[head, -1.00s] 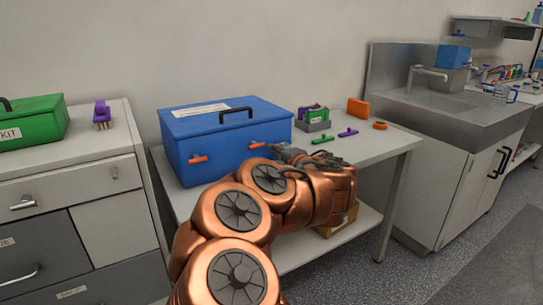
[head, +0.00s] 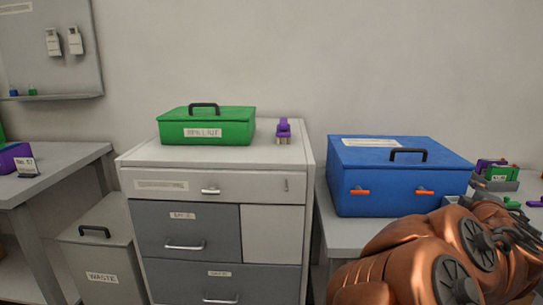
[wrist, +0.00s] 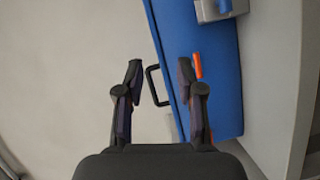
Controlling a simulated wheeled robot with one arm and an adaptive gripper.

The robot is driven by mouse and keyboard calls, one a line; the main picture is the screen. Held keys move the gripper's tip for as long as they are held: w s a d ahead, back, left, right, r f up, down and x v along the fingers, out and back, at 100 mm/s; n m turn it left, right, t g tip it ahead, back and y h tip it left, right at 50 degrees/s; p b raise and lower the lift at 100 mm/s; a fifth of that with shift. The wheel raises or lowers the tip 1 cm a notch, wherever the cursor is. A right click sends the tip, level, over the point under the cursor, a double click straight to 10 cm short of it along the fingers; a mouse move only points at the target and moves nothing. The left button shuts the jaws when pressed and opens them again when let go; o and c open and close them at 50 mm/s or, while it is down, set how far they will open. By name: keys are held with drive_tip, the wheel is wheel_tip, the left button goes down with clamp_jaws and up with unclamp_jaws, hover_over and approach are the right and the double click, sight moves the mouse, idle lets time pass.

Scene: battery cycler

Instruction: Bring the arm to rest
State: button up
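My copper arm (head: 440,255) reaches in front of the blue box (head: 365,195) at the lower right of the head view. My gripper (wrist: 160,75) shows in the wrist view with its two dark fingers apart and nothing held. The blue box also shows in the wrist view (wrist: 222,100), beyond the fingers. Its black handle (wrist: 151,85) appears in the gap between them, and an orange latch (wrist: 197,66) is by the right finger. In the head view the gripper end cannot be made out clearly at the right edge.
A drawer cabinet (head: 272,236) carries a green kit box (head: 222,131) and a purple clamp-like tool (head: 283,130). A grey waste bin (head: 100,258) stands left of it. A grey holder (head: 497,184) with coloured items sits right of the blue box.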

drive_tip(key=s+a+f+m+g+y, duration=0.1)
drive_tip(key=s+a+f+m+g, duration=0.35)
drive_tip(key=s+f, duration=0.2)
drive_tip(key=s+a+f+m+g, duration=0.4)
drive_tip(key=s+f+m+g, duration=0.15)
drive_tip(key=f, duration=0.25)
drive_tip(key=s+a+f+g+y, duration=0.3)
drive_tip(key=s+a+f+g, duration=0.1)
drive_tip(key=s+a, duration=0.65)
drive_tip(key=s+a+f+g+y, duration=0.3)
drive_tip(key=s+a+f+y, duration=0.1)
drive_tip(key=s+a, duration=0.65)
drive_tip(key=s+p+v, duration=0.2)
drive_tip(key=p+v, duration=0.9)
drive_tip(key=s+r+p+v, duration=0.1)
drive_tip(key=s+p+v, duration=0.2)
drive_tip(key=p+v, duration=0.8)
drive_tip(key=shift+s+a+r+t, duration=0.3)
drive_tip(key=shift+a+r, duration=0.1)
drive_tip(key=shift+r, duration=0.4)
